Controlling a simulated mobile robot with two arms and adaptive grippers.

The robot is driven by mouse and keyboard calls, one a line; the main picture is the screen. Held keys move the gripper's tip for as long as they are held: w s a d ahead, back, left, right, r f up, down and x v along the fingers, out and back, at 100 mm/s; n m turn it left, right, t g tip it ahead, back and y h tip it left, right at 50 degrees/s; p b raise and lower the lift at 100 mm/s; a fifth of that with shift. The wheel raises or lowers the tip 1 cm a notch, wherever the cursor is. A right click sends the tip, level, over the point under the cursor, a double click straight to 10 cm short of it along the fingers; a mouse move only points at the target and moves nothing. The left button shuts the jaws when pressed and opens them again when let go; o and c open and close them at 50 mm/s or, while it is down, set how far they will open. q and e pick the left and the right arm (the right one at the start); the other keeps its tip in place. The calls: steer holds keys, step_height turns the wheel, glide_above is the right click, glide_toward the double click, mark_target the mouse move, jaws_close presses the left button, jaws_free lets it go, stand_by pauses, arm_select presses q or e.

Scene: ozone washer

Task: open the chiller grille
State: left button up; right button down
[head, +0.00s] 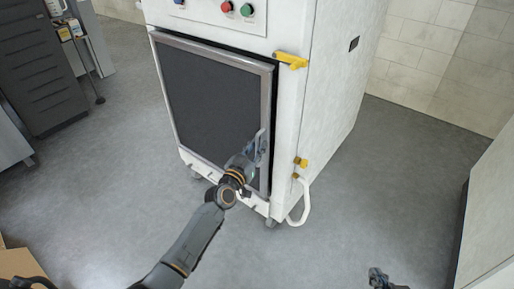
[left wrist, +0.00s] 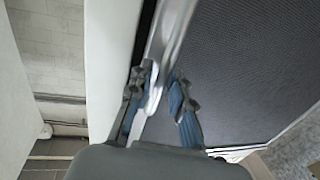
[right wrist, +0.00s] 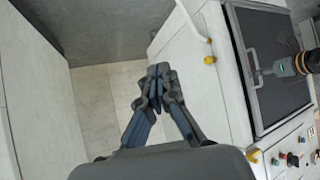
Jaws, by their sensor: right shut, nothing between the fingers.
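The chiller grille (head: 212,98) is a dark panel in a grey metal frame on the front of a white cabinet (head: 325,110). A dark gap shows between its right edge and the cabinet. My left gripper (head: 255,150) is at the lower right of the frame. In the left wrist view its fingers (left wrist: 160,85) stand apart on either side of a metal handle (left wrist: 153,100) along the frame (left wrist: 172,30). The left finger is close to the handle; contact is unclear. My right gripper (right wrist: 160,75) is shut and empty, away from the cabinet (head: 378,276).
Yellow latches sit at the upper right (head: 291,60) and lower right (head: 300,162) of the cabinet front. A pale panel (head: 492,215) stands at right. Grey floor (head: 370,190) is clear around the cabinet.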

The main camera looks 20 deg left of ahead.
arm_select(q)
steer(key=shift+c, duration=0.4)
jaws_close()
steer(key=shift+d, duration=0.15)
